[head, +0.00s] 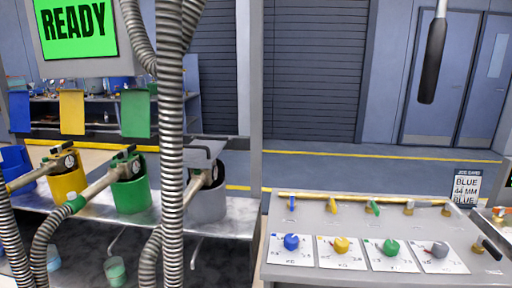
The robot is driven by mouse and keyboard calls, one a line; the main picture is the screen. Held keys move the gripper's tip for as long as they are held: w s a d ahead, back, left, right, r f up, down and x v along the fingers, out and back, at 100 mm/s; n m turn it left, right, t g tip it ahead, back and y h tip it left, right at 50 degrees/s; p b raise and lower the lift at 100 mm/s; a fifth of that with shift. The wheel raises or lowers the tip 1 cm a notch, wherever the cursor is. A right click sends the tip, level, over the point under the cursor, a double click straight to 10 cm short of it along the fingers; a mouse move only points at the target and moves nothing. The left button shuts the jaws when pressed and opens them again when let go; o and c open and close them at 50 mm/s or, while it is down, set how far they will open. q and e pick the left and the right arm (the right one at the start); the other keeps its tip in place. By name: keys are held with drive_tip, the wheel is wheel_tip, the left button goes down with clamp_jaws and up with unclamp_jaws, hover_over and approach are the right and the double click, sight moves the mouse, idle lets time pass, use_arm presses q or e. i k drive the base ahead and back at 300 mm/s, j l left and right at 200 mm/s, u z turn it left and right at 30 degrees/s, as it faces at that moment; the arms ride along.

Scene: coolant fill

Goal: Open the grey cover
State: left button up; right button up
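A grey pot (208,203) stands on the metal bench at the middle left, with a hose nozzle and a dark fitting at its mouth. A flat grey plate (208,148), which looks like the grey cover, lies roughly level just above this pot. Its left part is hidden behind a thick ribbed hose. Upright blue (18,111), yellow (72,112) and green (135,113) plates stand above the other pots. Neither of my grippers shows clearly in the head view.
Ribbed hoses (171,120) hang in front of the bench. A yellow pot (68,184) and a green pot (131,194) stand left of the grey one. A panel (330,212) with coloured knobs is at right. A black handle (433,62) hangs upper right. A screen (75,28) reads READY.

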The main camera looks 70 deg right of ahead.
sight(199, 154)
drive_tip(key=z, duration=1.7)
